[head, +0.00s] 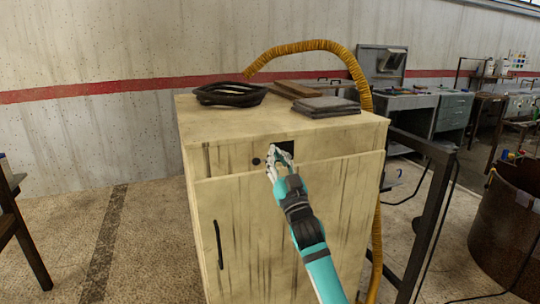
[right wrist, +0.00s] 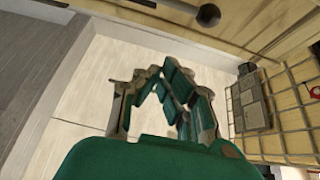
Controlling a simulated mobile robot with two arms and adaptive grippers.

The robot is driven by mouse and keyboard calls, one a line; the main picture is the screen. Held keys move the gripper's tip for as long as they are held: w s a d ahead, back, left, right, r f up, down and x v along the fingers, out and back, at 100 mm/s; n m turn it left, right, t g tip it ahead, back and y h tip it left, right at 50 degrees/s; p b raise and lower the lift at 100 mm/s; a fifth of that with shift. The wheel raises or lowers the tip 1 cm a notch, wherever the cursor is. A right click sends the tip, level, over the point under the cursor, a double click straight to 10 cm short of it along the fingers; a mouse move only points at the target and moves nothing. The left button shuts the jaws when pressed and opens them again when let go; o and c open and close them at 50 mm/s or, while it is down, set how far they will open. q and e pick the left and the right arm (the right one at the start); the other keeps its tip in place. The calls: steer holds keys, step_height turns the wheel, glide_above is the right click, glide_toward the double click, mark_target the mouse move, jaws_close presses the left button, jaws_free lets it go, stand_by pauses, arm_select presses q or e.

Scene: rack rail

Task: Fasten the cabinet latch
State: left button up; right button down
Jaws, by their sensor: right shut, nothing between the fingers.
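The wooden cabinet (head: 225,122) stands in the middle of the head view. Its front door panel (head: 235,215) has a dark vertical handle (head: 218,245) at the left, and its top edge stands out from the strip above. A round black knob (head: 256,161) and a dark rectangular piece (head: 285,147) sit on that strip; I cannot tell which belongs to the latch. A round black knob (right wrist: 208,15) also shows in the right wrist view. My right gripper (head: 272,153) is shut and empty in front of the strip, beside the knob; its fingers (right wrist: 170,95) show in the wrist view. Contact is unclear.
A yellow hose (head: 310,46) arches behind. A dark metal frame (head: 430,205) and a rusty bin (head: 505,225) stand right. Floor at left is mostly free.

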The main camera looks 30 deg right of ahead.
steer(key=shift+w+d+f+p, duration=0.15)
steer(key=shift+w+f, duration=0.15)
steer(key=shift+w, duration=0.4)
steer(key=shift+w+d+f+p, duration=0.15)
steer(key=shift+w+f, duration=0.2)
steer(key=shift+w, duration=0.35)
steer(key=shift+w+d+f, duration=0.15)
steer(key=shift+w+f, duration=0.15)
steer(key=shift+w, duration=0.4)
steer(key=shift+f+n+y, duration=0.25)
steer(key=shift+n+y, duration=0.25)
steer(key=shift+n, duration=0.15)
steer(key=shift+f+n+y, duration=0.2)
steer(key=shift+n+y, duration=0.3)
steer(key=shift+n, duration=0.15)
steer(key=d+f+n+g+y+p, duration=0.2)
steer(key=f+n+g+y, duration=0.1)
steer(key=n, duration=0.8)
steer(key=s+d+f+n+g+y+p, duration=0.1)
steer(key=d+f+n+g+y+p, duration=0.1)
steer(key=n+y, duration=0.4)
steer(key=shift+d+f+n+g+p, duration=0.3)
steer(key=shift+f+n+g+p, duration=0.7)
steer(key=shift+n, duration=1.5)
steer(key=shift+f+t+b, duration=0.3)
